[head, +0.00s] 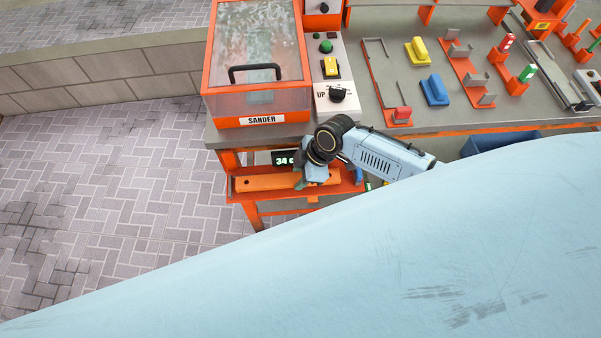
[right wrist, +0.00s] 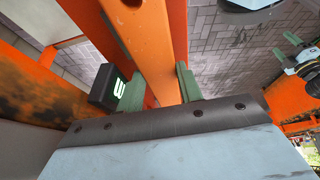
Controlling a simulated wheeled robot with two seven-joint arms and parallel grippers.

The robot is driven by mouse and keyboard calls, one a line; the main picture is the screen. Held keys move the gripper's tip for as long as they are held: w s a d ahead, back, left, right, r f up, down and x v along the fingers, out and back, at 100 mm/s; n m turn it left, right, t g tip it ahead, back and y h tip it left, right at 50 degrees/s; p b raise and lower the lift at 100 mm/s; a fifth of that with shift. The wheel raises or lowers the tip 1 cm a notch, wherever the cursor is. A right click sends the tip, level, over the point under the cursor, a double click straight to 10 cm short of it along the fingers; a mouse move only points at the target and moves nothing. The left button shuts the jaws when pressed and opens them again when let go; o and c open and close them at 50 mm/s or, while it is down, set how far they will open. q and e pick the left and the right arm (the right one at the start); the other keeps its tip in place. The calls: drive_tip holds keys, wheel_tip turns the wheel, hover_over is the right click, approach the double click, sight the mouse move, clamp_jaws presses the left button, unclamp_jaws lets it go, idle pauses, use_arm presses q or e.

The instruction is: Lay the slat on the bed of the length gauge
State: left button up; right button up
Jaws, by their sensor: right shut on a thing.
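The orange slat (head: 265,183), with a hole near its end, is in my right gripper (head: 303,180) at the front of the bench. In the right wrist view the slat (right wrist: 152,50) runs between the two green fingers (right wrist: 150,92), which are shut on it. The length gauge's red-orange bed (head: 345,188) is directly under or behind the slat; I cannot tell whether they touch. The gauge's dark display (head: 284,159) is lit, partly hidden by my arm, and also shows in the wrist view (right wrist: 108,88). My left gripper (right wrist: 284,47) appears at the wrist view's right edge, fingers apart, empty.
The sander (head: 255,70) with its clear lid stands on the bench above the gauge. A control panel (head: 336,97) is beside it. Yellow (head: 417,51) and blue (head: 434,90) blocks and orange racks (head: 467,68) are to the right. Paved floor is clear at left.

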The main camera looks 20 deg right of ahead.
drive_tip(key=shift+f+b, duration=0.55)
drive_tip(key=shift+f, duration=0.15)
drive_tip(key=o, duration=1.2)
drive_tip(key=shift+r, duration=0.1)
drive_tip(key=shift+c, duration=0.2)
drive_tip(key=p+v, duration=0.2)
drive_tip(key=v, duration=1.1)
drive_tip(key=shift+r, duration=0.15)
